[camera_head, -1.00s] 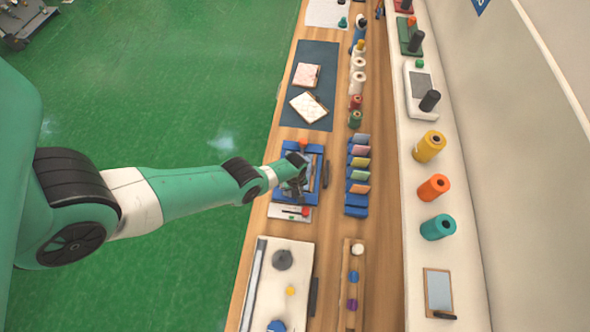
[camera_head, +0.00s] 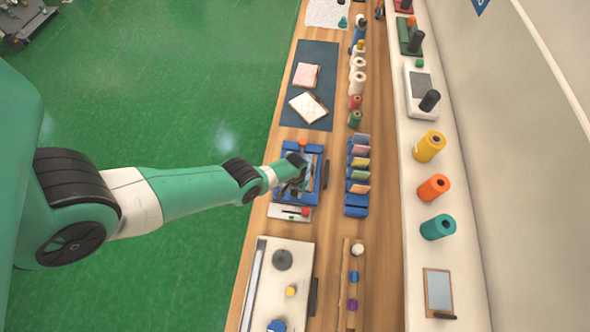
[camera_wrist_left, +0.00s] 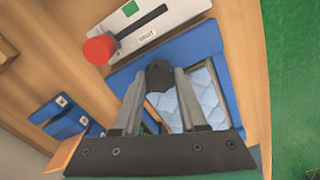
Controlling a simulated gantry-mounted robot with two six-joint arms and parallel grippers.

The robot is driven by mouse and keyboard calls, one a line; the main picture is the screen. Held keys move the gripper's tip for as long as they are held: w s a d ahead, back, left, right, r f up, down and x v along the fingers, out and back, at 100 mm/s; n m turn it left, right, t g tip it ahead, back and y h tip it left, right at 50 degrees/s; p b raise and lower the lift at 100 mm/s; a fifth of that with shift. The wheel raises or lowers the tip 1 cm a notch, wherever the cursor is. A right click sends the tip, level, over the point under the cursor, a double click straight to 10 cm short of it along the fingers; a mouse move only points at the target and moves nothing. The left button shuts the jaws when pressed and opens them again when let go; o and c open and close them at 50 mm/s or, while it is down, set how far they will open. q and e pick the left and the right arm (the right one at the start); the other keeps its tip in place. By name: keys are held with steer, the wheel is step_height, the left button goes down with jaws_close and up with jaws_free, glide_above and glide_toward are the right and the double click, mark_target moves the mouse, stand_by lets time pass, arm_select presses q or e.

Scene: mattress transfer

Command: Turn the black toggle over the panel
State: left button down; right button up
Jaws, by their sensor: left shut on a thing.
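A blue fixture (camera_head: 317,190) stands on the wooden bench and holds a pale blue quilted panel (camera_wrist_left: 197,97), seen in the left wrist view. The fixture's blue body also shows there (camera_wrist_left: 190,48). The black toggle (camera_wrist_left: 159,74) sits at the panel's edge, between my fingertips. My left gripper (camera_wrist_left: 163,82) is shut on it. In the head view my left gripper (camera_head: 299,184) is over the fixture and hides much of the panel and toggle. My right gripper is not in view.
A white plate with a red-knobbed lever (camera_wrist_left: 100,49) lies beside the fixture. A blue rack of coloured cards (camera_head: 357,211) is to the right. A white board (camera_head: 268,300) lies nearer. Spools (camera_head: 438,227) stand on the shelf.

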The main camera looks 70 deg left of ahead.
arm_select(q)
steer(key=m, duration=0.6)
steer(key=shift+m, duration=0.3)
stand_by(0.4)
steer(key=shift+c, duration=2.2)
jaws_free()
steer(key=shift+r, duration=0.1)
